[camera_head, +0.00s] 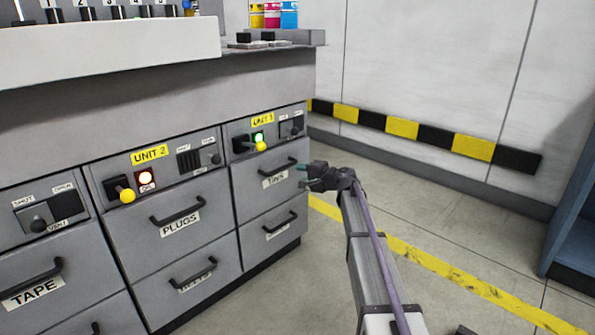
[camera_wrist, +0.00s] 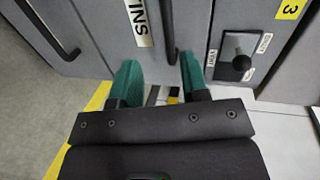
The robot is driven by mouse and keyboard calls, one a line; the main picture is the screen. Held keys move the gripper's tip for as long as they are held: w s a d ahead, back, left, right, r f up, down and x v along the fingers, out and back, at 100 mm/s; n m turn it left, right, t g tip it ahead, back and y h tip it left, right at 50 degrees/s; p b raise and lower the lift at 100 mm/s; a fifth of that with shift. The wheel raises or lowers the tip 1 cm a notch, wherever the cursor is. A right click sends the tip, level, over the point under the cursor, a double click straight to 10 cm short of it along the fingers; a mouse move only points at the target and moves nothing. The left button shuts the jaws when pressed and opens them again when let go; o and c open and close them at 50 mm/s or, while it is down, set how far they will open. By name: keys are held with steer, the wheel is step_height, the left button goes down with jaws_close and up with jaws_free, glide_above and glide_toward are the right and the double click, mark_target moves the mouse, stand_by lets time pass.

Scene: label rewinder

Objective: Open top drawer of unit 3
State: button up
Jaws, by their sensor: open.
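Unit 3 (camera_head: 262,121) is the right-hand cabinet, with a yellow unit label. Its top drawer (camera_head: 250,198) is shut and carries a TINS label (camera_head: 274,179), also in the wrist view (camera_wrist: 140,22). The drawer's dark bar handle (camera_head: 278,166) shows in the wrist view (camera_wrist: 168,25), running up and down the picture. My gripper (camera_head: 304,176) is open, with green fingers on both sides of the handle's near end in the wrist view (camera_wrist: 160,62). I cannot tell whether either finger touches the handle. No part of the handle is gripped.
Below is a second drawer with its own handle (camera_head: 281,222). Unit 3's panel has a lit green lamp (camera_head: 258,138), a yellow knob (camera_head: 261,146) and a black-knob switch (camera_wrist: 238,62). Unit 2 (camera_head: 150,154) stands to the left. Open floor (camera_head: 430,230) lies to the right.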

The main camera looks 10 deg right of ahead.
mark_target(284, 168)
steer(key=shift+m+t, duration=0.4)
steer(key=shift+m, duration=0.1)
steer(key=b+x, duration=0.1)
steer(key=x, duration=0.4)
steer(key=b+x, duration=0.1)
steer(key=x, duration=0.4)
steer(key=shift+w+a+r, duration=0.2)
steer(key=shift+w+a, duration=0.05)
steer(key=shift+w, duration=0.1)
steer(key=shift+c, duration=0.2)
jaws_close()
